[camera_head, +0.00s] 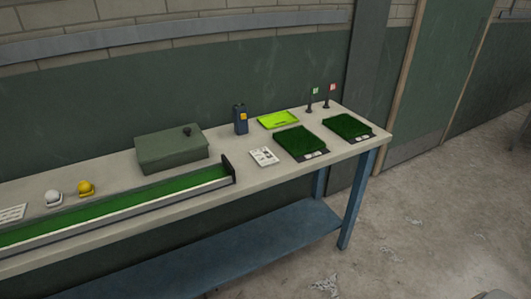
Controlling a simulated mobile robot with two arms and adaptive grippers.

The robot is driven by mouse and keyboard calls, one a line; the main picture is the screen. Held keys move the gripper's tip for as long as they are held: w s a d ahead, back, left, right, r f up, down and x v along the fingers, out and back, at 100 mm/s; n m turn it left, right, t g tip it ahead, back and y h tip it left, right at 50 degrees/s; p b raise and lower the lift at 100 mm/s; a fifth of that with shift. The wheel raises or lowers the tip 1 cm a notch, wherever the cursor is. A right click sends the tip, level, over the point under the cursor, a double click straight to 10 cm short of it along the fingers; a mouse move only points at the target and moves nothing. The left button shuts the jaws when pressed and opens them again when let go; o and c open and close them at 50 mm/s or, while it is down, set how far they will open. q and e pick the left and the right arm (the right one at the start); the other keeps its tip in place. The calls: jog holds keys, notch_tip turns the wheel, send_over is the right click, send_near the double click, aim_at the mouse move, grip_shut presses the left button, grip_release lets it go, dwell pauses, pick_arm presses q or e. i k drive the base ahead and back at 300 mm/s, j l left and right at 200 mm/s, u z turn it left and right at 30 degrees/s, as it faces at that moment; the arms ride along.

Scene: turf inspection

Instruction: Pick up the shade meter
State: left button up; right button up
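A dark blue upright handheld device with a yellow patch, likely the shade meter (240,119), stands on the workbench toward the back. It is between a green box (172,153) on its left and a bright lime-green tray (278,120) on its right. Nothing covers it. Neither of my grippers is in view.
The bench (212,200) has a long green turf channel (120,204) along its front, with a white ball (53,197) and a yellow ball (86,188) behind. Two turf squares (300,143) (347,127), a white card (264,156) and two small flags (314,93) (332,90) are right. Floor (430,230) in front is open.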

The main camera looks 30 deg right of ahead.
aim_at(241, 126)
jog(key=i+l+z, duration=0.15)
jog(key=z, duration=0.25)
jog(key=i+l+z, duration=0.15)
jog(key=z, duration=0.2)
jog(key=i+z, duration=0.25)
jog(key=z, duration=0.15)
jog(key=i+z, duration=0.2)
jog(key=z, duration=0.15)
